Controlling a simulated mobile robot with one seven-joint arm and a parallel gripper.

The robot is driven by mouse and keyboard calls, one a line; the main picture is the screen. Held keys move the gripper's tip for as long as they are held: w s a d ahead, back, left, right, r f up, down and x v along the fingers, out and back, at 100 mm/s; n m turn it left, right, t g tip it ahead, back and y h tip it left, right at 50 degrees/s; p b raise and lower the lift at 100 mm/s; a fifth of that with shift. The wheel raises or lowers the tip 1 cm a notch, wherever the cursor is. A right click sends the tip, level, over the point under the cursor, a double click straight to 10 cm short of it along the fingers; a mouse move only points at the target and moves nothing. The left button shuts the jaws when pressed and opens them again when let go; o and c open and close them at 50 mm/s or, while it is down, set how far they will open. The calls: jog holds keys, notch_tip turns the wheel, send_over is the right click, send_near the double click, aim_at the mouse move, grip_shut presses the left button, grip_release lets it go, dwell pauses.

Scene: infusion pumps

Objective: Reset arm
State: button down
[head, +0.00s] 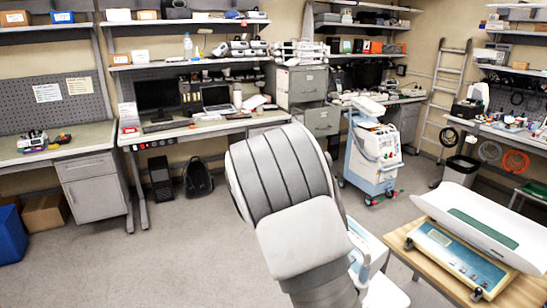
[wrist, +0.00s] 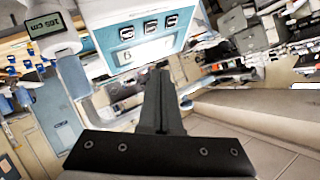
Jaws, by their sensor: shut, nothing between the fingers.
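My arm (head: 290,190) rises in the middle of the head view, bent, with a ribbed grey joint cover and pale links. It hides part of the floor and a white and blue device behind it. My gripper does not show in the head view. In the wrist view my gripper (wrist: 158,80) is black, its fingers shut together and holding nothing. A light blue panel (wrist: 110,38) with black-framed slots lies beyond the fingertips. A grey unit with a small digital display (wrist: 45,27) is at upper left.
A baby scale with a white tray (head: 485,222) stands on a wooden table (head: 420,262) at right. A white and blue cart (head: 375,150) stands behind my arm. Workbenches (head: 190,130) line the back wall, with a backpack (head: 197,178) beneath.

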jog(key=s+a+r+n+g+y, duration=0.2)
jog(key=s+a+r+n+y, duration=0.5)
jog(key=s+a+r+y, duration=0.5)
jog(key=s+d+r+n+g+h, duration=0.1)
jog(key=s+r+n, duration=0.2)
jog(key=s, duration=0.6)
jog(key=s+d+r+n+g+h, duration=0.1)
jog(key=s+d+r+n+h, duration=0.1)
jog(key=s, duration=0.7)
jog(key=shift+d+r+n+g+h, duration=0.3)
jog(key=shift+r+n+g, duration=0.15)
jog(key=shift+n, duration=0.35)
